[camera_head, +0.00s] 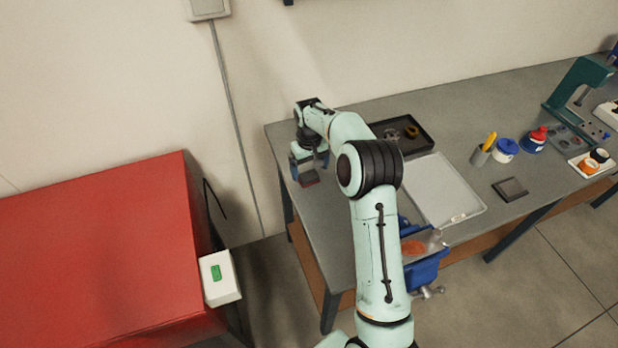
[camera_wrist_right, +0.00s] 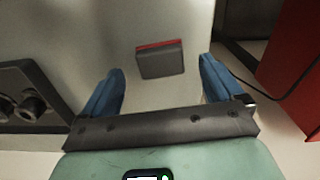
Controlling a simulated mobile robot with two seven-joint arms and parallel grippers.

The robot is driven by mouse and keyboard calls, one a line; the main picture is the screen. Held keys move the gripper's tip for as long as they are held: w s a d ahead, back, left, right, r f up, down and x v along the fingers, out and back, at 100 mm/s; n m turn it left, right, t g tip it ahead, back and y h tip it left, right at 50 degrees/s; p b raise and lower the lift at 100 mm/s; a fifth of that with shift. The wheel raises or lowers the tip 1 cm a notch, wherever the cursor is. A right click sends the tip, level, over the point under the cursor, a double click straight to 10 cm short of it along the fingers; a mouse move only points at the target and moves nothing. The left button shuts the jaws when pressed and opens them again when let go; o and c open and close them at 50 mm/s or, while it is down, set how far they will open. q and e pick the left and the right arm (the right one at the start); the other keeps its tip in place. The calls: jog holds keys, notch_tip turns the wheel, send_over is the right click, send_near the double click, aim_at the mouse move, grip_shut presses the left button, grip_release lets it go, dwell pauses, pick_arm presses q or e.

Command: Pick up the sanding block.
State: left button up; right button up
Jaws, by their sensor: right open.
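The sanding block (camera_wrist_right: 160,62), a small dark grey block with a red edge, lies on the grey workbench. In the head view the block (camera_head: 309,179) shows at the bench's left end, just below my right gripper (camera_head: 308,165). In the right wrist view my right gripper (camera_wrist_right: 162,88) has its two blue fingers wide apart, with nothing between them. The block lies beyond the fingertips, roughly centred between them, and looks apart from both. My left gripper is not in view.
A dark tray with small parts (camera_head: 414,142) lies behind my right arm, and a pale tray (camera_head: 445,188) and blue vise (camera_head: 428,268) lie to the right. A red cabinet (camera_head: 95,250) stands left, across a gap. The wall is close behind the bench.

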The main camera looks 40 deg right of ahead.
aim_at(309, 175)
jog(key=shift+w+f, duration=0.15)
jog(key=shift+f, duration=0.65)
jog(key=shift+w+f, duration=0.1)
jog(key=shift+f, duration=0.65)
jog(key=c, duration=1.1)
jog(key=shift+c, duration=0.2)
jog(key=shift+r, duration=0.15)
notch_tip(309, 175, up, 20)
jog(key=o, duration=0.4)
jog(key=shift+c, duration=1.4)
jog(key=shift+s, duration=0.15)
